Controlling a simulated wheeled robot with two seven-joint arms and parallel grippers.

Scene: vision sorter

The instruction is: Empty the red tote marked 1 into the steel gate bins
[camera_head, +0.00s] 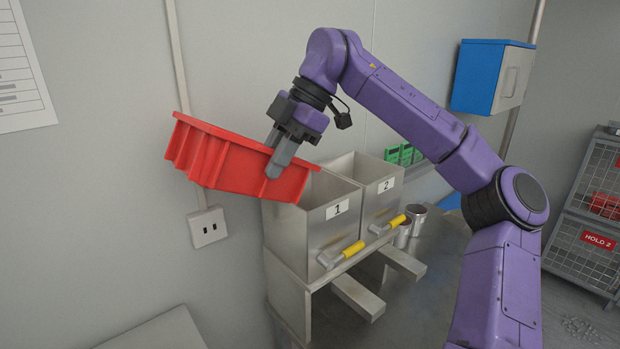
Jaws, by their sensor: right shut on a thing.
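A red tote (230,165) hangs in the air at the left of the steel gate bins, tilted with its right end lower. My right gripper (277,172) is shut on the tote's near side wall. The tote's lower right end overlaps the top of steel bin 1 (318,236); I cannot tell if they touch. Steel bin 2 (375,208) stands right of bin 1. Each bin has a number label and a yellow-handled lever at its front. The inside of the tote and any mark on it are hidden. My left gripper is out of view.
The bins stand on a steel stand (292,283) with two forward rails. Metal cups (415,218) stand right of bin 2. A blue and grey box (492,77) hangs on the wall. A wire cage marked HOLD 2 (584,262) is at the right. A wall socket (207,227) is below the tote.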

